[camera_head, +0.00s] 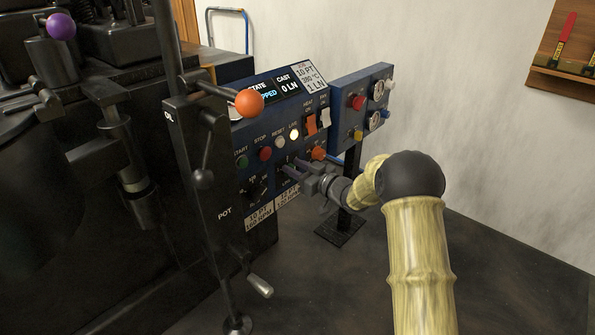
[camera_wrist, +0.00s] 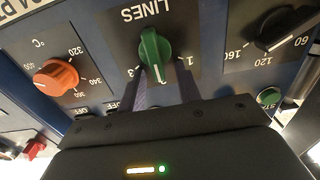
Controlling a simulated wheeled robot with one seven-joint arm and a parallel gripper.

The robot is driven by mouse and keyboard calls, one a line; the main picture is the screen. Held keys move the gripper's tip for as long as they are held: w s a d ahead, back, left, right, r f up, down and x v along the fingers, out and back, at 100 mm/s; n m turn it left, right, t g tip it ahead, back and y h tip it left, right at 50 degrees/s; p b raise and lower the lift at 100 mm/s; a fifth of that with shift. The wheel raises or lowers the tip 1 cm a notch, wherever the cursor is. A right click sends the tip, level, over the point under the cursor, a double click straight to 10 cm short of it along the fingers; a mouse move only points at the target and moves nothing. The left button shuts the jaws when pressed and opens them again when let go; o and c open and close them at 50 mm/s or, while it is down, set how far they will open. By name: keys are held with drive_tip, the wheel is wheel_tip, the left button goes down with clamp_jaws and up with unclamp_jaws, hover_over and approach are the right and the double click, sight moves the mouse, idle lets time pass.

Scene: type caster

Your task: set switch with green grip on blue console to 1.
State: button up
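The blue console (camera_head: 228,140) stands at the picture's centre in the head view. The switch with green grip (camera_wrist: 155,48) shows upside down in the wrist view under the label LINES, with 1 on its right and 3 on its left. Its lower end sits about midway between those numbers; I cannot read an exact setting. My gripper (camera_wrist: 163,68) is open, with its two grey fingers apart just below the grip and nothing clearly clasped. In the head view my gripper (camera_head: 293,168) is at the console face and hides the green switch.
An orange knob (camera_wrist: 57,77) and a black knob (camera_wrist: 285,30) flank the green switch. A green button (camera_wrist: 269,97) is at lower right. A lever with an orange ball (camera_head: 249,103) rises left of my arm. A smaller blue panel (camera_head: 345,95) stands at right.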

drive_tip(key=shift+s, duration=0.1)
clamp_jaws()
drive_tip(key=shift+f+n, duration=0.15)
drive_tip(key=shift+n, duration=0.25)
